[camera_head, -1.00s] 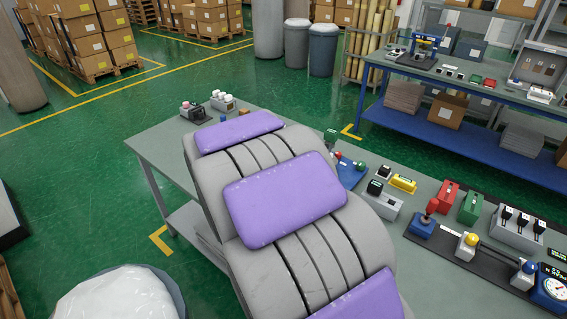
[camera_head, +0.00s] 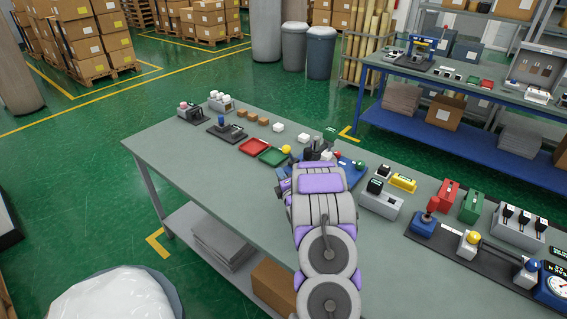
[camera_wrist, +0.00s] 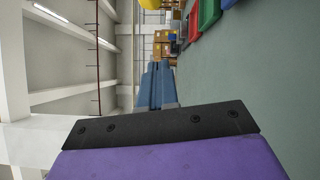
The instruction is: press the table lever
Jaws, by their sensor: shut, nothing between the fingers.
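My gripper (camera_head: 313,145) is over the workbench (camera_head: 185,150), with my grey and purple arm behind it. In the wrist view its blue-grey fingers (camera_wrist: 158,72) lie together with nothing held between them. I cannot tell which control is the table lever. A yellow knob (camera_head: 285,149) stands just left of my gripper; a yellow ball (camera_wrist: 155,3) also shows at the wrist view's top edge. A blue base (camera_head: 348,166) lies right of the gripper, partly hidden by it. A blue-handled lever (camera_head: 226,126) stands on a dark plate further left. I see no contact with any of them.
A red tray (camera_head: 252,147) and a green tray (camera_head: 273,156) lie left of my gripper. Small brown blocks (camera_head: 252,117) and white blocks (camera_head: 278,127) are behind them. A grey switch box (camera_head: 380,200) and other controls crowd the right. The bench's front left is clear.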

